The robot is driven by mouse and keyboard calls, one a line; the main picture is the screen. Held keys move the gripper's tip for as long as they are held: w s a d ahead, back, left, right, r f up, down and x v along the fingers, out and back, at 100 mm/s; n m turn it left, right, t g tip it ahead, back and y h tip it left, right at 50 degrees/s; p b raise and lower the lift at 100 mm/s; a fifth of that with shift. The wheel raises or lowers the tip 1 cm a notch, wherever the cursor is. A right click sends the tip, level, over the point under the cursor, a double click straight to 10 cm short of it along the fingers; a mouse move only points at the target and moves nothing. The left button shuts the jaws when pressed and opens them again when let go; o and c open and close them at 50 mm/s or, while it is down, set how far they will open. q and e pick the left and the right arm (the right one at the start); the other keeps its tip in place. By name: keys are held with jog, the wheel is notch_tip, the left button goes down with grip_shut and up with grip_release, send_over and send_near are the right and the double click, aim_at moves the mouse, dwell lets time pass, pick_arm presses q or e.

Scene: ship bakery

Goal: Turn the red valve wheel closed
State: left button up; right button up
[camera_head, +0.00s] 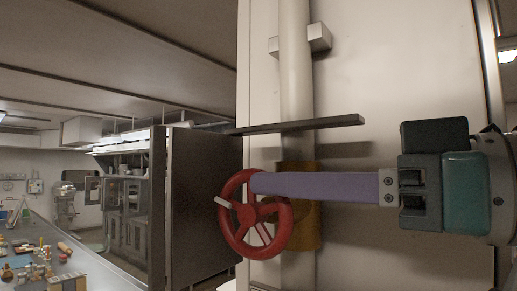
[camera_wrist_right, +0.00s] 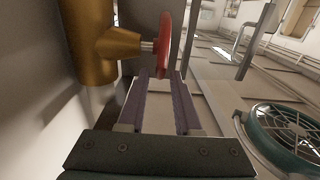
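The red valve wheel (camera_head: 228,236) stands upright in front of a brass valve body (camera_head: 307,225) on a vertical white pipe (camera_head: 297,75). The wheel also shows nearly edge-on in the right wrist view (camera_wrist_right: 164,42), with its stem running left into the brass body. My right gripper (camera_head: 255,184) reaches in level from the right; its near purple finger crosses the wheel's upper right rim. In the right wrist view its two fingers (camera_wrist_right: 160,77) are spread apart, with the lower rim between or just beyond their tips. Contact cannot be told. My left gripper is out of view.
A dark flat shelf or bar (camera_head: 300,125) juts out above the wheel and the gripper. A pale wall panel (camera_head: 400,60) stands close behind the pipe. A tall steel cabinet (camera_head: 205,205) and a cluttered counter (camera_head: 115,275) are farther left.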

aim_at(258, 259)
jog(key=x, duration=0.1)
jog(key=p+x, duration=0.1)
jog(key=shift+w+a+r, duration=0.15)
jog(key=shift+a+r, duration=0.05)
jog(key=shift+r, duration=0.05)
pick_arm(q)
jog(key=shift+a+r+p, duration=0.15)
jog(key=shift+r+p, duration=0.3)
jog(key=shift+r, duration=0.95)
pick_arm(e)
jog(key=shift+w+a+f, duration=0.25)
jog(key=shift+w+a, duration=0.15)
jog(key=shift+a, duration=0.15)
grip_shut()
